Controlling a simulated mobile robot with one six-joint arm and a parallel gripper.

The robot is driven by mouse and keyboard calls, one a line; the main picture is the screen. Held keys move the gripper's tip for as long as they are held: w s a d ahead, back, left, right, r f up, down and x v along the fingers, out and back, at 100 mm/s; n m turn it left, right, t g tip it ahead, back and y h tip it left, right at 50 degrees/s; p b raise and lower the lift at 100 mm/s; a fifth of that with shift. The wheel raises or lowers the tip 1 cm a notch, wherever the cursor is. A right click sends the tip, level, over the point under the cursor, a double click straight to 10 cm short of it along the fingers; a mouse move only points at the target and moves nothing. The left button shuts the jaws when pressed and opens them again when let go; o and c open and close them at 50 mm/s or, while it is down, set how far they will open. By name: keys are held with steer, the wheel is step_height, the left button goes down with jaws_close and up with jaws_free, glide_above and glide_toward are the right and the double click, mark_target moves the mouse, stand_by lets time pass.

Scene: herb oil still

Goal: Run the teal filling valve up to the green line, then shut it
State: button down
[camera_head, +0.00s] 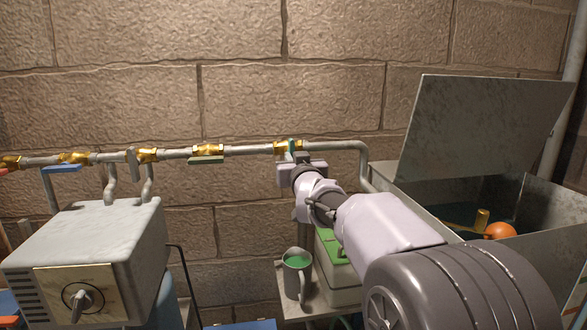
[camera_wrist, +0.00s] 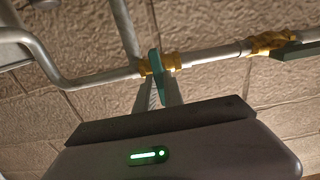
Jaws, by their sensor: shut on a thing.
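The teal valve handle (camera_wrist: 156,66) sits on a brass fitting on the grey pipe, and in the wrist view it stands across the pipe. In the head view only a sliver of the teal handle (camera_head: 292,145) shows. My gripper (camera_head: 294,163) is at this valve, and in the wrist view my gripper (camera_wrist: 159,88) is shut on the handle, a finger on each side. The open metal tank (camera_head: 403,187) at right holds dark liquid with an orange float (camera_head: 499,230). I cannot make out a green line in either view.
Other valves line the pipe to the left, among them a green-handled one (camera_head: 206,160) and a blue-handled one (camera_head: 63,169). A grey box with a dial (camera_head: 85,240) stands at left. A mug of green liquid (camera_head: 297,276) stands below my arm. The tank's lid (camera_head: 485,125) is raised.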

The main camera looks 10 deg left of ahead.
steer(key=shift+m, duration=0.4)
steer(key=c, duration=1.5)
jaws_free()
steer(key=shift+o, duration=0.2)
steer(key=v, duration=1.7)
steer(key=shift+s, duration=0.2)
steer(key=shift+r, duration=0.15)
